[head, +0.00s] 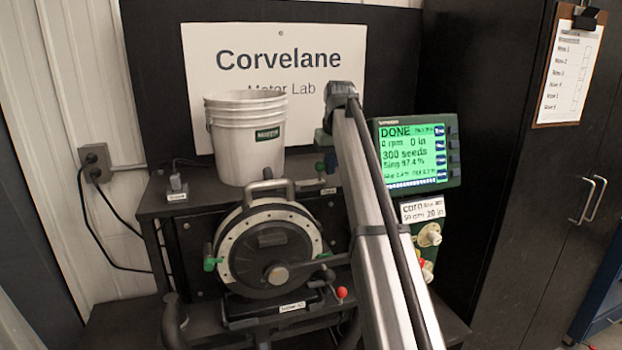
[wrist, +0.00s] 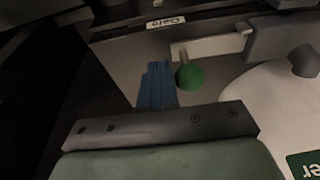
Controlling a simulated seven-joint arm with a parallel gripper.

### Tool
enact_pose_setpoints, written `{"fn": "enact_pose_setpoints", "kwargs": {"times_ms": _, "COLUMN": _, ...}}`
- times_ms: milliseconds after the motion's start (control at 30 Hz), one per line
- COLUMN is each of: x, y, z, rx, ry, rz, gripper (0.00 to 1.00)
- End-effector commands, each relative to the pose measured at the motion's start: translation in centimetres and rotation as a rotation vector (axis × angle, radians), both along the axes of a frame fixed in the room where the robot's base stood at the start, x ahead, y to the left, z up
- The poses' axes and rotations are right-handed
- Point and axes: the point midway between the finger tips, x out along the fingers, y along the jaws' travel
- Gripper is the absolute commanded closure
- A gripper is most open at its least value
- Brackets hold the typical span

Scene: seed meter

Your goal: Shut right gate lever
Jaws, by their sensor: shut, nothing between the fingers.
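The gate lever's green ball knob (wrist: 190,76) sits on a short metal stem in the wrist view, near a label reading "Gate" (wrist: 166,22). In the head view a small green knob (head: 320,167) shows to the right of the bucket, partly behind my arm; it looks like the same lever. My gripper (wrist: 156,85) shows as blue fingers, closed together and empty, just left of the knob with a small gap or light contact; I cannot tell which. In the head view my gripper is mostly hidden behind my arm.
A white bucket (head: 247,135) stands left of the lever, also at right in the wrist view (wrist: 275,110). The round meter housing (head: 268,245) is below. A lit display (head: 412,152) reading "DONE" stands right of my arm. A red ball knob (head: 341,292) is lower down.

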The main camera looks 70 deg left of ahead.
Motion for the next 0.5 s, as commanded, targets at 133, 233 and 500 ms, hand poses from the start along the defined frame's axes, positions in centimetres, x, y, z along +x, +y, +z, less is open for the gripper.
{"fn": "enact_pose_setpoints", "kwargs": {"times_ms": 133, "x": -0.32, "y": -0.02, "z": 0.0, "rx": 0.0, "ry": 0.0, "rz": 0.0, "gripper": 1.0}}
{"fn": "enact_pose_setpoints", "kwargs": {"times_ms": 233, "x": -0.52, "y": -0.02, "z": 0.0, "rx": 0.0, "ry": 0.0, "rz": 0.0, "gripper": 1.0}}
{"fn": "enact_pose_setpoints", "kwargs": {"times_ms": 500, "x": -1.04, "y": -0.03, "z": 0.0, "rx": 0.0, "ry": 0.0, "rz": 0.0, "gripper": 1.0}}
